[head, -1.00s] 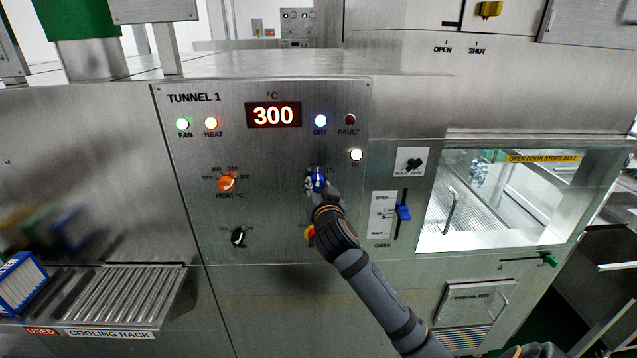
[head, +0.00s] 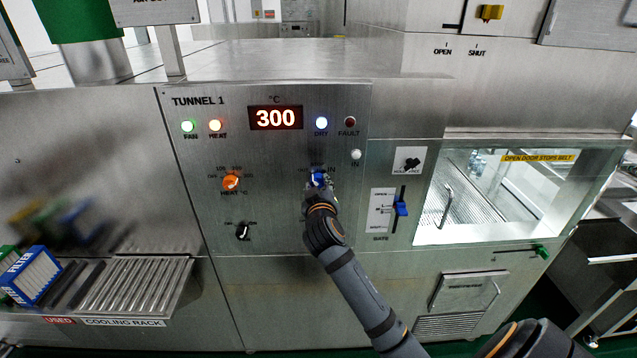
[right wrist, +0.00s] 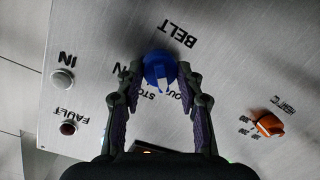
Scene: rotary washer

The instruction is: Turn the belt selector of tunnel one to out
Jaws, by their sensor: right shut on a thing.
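The belt selector (head: 319,178) is a blue knob on the steel TUNNEL 1 panel (head: 280,215), under the blue-white DRY lamp. My right gripper (head: 318,187) reaches up to it from below and partly hides it and its labels. In the right wrist view, the blue knob (right wrist: 158,68) sits between the two fingertips of my right gripper (right wrist: 160,74), which is shut on it. Its white pointer lies near the STOP and OUT labels; its exact setting is hard to tell. The IN lamp (head: 355,155) is unlit. My left gripper is not in view.
An orange heat knob (head: 231,182) and a black switch (head: 242,231) are left of my arm. A blue gate lever (head: 400,208) and a black knob (head: 411,165) are to the right, beside the window. The cooling rack (head: 130,285) juts out at lower left.

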